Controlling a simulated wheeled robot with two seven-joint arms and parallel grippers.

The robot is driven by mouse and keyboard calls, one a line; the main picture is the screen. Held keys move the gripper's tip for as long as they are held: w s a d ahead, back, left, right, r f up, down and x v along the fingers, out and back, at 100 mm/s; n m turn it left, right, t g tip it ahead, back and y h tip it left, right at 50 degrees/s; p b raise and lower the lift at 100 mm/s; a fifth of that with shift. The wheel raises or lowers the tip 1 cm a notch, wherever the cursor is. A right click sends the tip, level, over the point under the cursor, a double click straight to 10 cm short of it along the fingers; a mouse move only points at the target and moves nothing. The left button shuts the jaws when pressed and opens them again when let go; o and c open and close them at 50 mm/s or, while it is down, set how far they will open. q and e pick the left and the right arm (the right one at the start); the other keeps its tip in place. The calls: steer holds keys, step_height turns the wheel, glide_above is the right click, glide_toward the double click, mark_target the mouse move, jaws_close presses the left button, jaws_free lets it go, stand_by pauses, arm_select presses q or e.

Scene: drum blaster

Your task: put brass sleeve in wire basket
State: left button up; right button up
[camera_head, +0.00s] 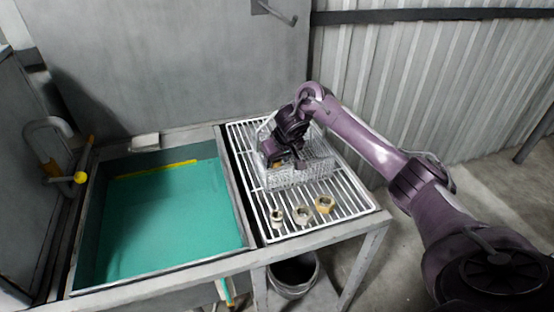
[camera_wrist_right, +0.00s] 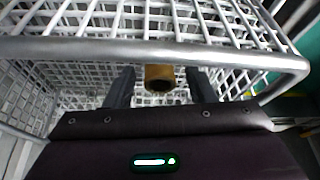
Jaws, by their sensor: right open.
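The wire basket (camera_head: 312,174) stands on the white wire rack, and its mesh and thick rim (camera_wrist_right: 250,57) fill much of the right wrist view. My right gripper (camera_head: 276,160) is over the left part of the basket, pointing down. In the right wrist view the gripper (camera_wrist_right: 160,86) is open, with a finger on each side of the brass sleeve (camera_wrist_right: 159,78). The sleeve shows its dark round opening, with basket mesh behind it, and appears to be inside the basket. Whether it touches the basket floor is hidden. My left gripper is not in view.
A small fitting (camera_head: 277,217), a pale nut (camera_head: 303,215) and a brass ring (camera_head: 325,204) lie on the front of the rack (camera_head: 355,198). A teal-bottomed basin (camera_head: 170,215) is to the left. A dark bucket (camera_head: 293,278) stands below.

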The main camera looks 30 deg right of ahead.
mark_target(279, 161)
steer(key=shift+r, duration=0.35)
steer(key=v, duration=0.3)
steer(key=p+v, duration=0.5)
steer(key=v, duration=0.3)
steer(key=shift+s+r+p, duration=0.25)
steer(key=shift+p, duration=0.05)
